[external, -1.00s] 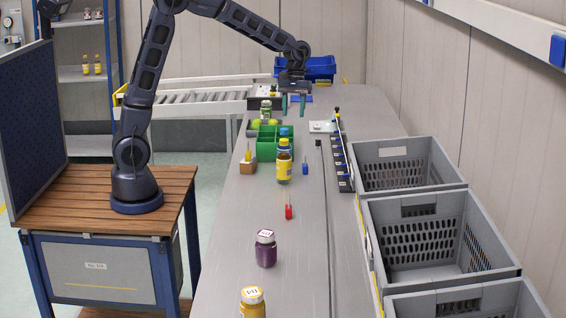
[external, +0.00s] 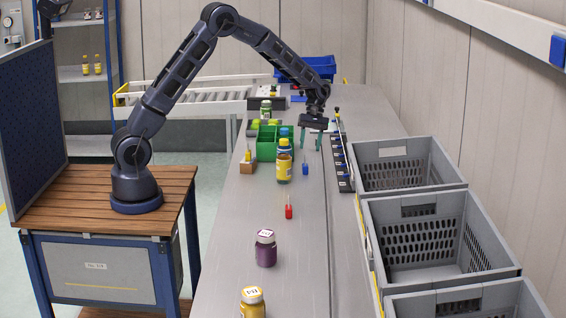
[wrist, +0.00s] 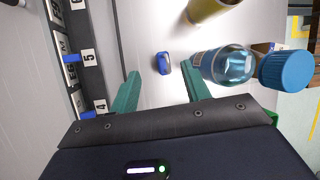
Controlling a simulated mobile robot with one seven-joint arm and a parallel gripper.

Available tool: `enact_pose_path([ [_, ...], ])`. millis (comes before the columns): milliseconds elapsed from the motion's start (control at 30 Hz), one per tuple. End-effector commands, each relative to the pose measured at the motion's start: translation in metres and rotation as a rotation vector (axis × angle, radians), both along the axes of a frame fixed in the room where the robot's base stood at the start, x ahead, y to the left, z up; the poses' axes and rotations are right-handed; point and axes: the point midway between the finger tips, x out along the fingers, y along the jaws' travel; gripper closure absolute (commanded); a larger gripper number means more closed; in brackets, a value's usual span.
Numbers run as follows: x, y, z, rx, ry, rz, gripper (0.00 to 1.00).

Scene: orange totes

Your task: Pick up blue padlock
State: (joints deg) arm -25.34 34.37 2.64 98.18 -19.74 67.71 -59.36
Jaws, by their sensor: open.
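The blue padlock (external: 305,168) stands on the grey bench, just right of the yellow-labelled bottle. In the wrist view the padlock (wrist: 162,64) shows near the top middle, beyond the fingertips and between their lines. My gripper (external: 312,148) points down over the bench, behind and slightly right of the padlock. Its green fingers (wrist: 162,86) are apart, with nothing between them.
A numbered black rack (external: 340,165) runs along the right. A green bin (external: 268,142) stands left. A red padlock (external: 289,212) and purple jar (external: 265,250) stand nearer the camera on open bench.

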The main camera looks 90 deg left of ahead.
Motion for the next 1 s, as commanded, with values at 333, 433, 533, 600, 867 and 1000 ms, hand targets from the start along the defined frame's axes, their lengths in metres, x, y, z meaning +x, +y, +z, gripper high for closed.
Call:
enact_pose_path([
  [333,-0.004,-0.009,-0.022,0.0,0.001,0.0,0.53],
  [433,-0.006,-0.012,-0.03,0.0,0.001,0.0,0.53],
  [533,-0.009,-0.016,-0.042,-0.001,0.002,-0.001,0.53],
  [600,-0.012,-0.02,-0.051,-0.001,0.003,-0.001,0.53],
  [867,-0.013,-0.026,-0.066,0.001,-0.001,-0.001,0.53],
  [1000,-0.013,-0.026,-0.066,0.001,-0.001,-0.001,0.57],
])
